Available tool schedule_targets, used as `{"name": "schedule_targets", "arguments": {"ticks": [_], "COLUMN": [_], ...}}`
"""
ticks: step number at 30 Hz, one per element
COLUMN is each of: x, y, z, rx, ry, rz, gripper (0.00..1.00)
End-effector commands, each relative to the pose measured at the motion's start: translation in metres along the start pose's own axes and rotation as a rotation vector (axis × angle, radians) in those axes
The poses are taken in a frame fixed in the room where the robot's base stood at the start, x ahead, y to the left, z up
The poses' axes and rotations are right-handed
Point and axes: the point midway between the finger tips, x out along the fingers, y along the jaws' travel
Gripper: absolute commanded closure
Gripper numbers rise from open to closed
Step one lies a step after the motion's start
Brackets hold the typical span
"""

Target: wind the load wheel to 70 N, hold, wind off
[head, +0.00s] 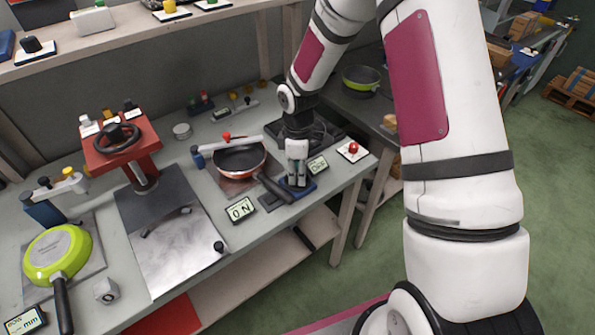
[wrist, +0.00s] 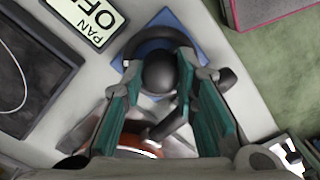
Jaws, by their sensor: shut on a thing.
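A small dark wheel with a round black knob (wrist: 160,73) stands on a blue base (wrist: 152,45) in the wrist view. My gripper (wrist: 158,62) is shut on it, with a teal-padded finger on each side. In the head view my gripper (head: 297,182) points down over the same blue base (head: 308,188), and its fingers hide most of the wheel. A red-sided pan (head: 238,158) lies left of it, its dark handle (head: 273,188) reaching toward the base. A display (head: 241,208) in front of the pan reads 0 N.
A PAN OFF sign (head: 318,166) and a red button (head: 353,149) stand right of my gripper. A red press with a black handwheel (head: 117,138) stands at the left. A green pan (head: 57,252) lies at the front left. The bench's front edge is close to the base.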

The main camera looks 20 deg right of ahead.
Motion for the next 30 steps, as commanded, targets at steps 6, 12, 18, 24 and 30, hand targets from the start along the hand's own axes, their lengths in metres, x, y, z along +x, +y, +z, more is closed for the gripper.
{"name": "schedule_targets", "arguments": {"ticks": [6, 12, 18, 24, 30], "x": [0.0002, 0.0002, 0.0004, 0.0003, 0.0002], "y": [-0.0004, -0.0004, -0.0007, -0.0009, -0.0008], "z": [-0.0002, 0.0, -0.0001, -0.0003, -0.0001], "rx": [0.206, 0.395, 0.585, 0.775, 0.964], "ry": [0.002, 0.004, 0.006, 0.009, 0.012], "rz": [0.0, 0.0, -0.001, 0.0, 0.0], "gripper": [1.0, 1.0, 1.0, 1.0, 1.0]}}
